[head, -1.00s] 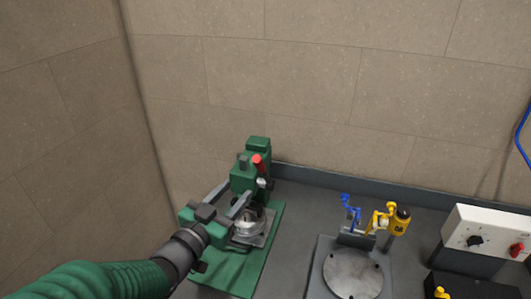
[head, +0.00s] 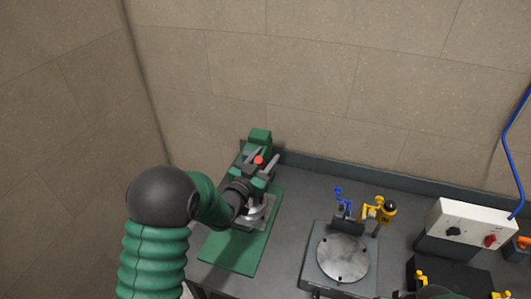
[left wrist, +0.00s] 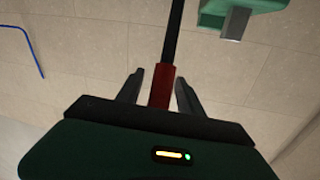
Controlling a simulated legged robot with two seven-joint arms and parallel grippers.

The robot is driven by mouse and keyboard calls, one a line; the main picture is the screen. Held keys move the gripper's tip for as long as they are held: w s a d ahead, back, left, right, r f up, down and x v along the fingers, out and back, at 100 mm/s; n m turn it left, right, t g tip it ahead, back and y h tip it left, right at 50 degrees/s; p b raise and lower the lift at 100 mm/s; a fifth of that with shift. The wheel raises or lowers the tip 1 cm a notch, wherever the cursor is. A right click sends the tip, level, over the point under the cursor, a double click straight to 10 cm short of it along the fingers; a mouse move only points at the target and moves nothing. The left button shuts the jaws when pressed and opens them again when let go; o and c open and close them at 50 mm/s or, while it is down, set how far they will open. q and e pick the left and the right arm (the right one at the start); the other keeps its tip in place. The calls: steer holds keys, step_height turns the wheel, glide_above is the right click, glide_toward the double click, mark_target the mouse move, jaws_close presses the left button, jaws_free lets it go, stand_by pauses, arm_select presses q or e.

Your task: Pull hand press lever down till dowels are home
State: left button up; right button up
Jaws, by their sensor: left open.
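The green hand press (head: 260,137) stands at the left of the bench, near the wall. Its lever has a red grip (head: 259,160) at the end. My left gripper (head: 262,160) is open, with one finger on each side of the red grip. In the left wrist view the red grip (left wrist: 162,87) and its dark rod lie between the two fingers (left wrist: 159,90), with gaps visible on both sides. A metal fixture (head: 256,213) sits on the press base, partly hidden by my left arm. I cannot make out the dowels. My right gripper does not show.
A grey plate with a round metal disc (head: 343,257) and blue and yellow toggle clamps (head: 377,209) stands right of the press. A white control box (head: 470,225) with knobs is farther right. Bare bench lies between the press and the plate.

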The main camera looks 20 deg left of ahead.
arm_select(q)
jaws_close()
stand_by(0.3)
stand_by(1.2)
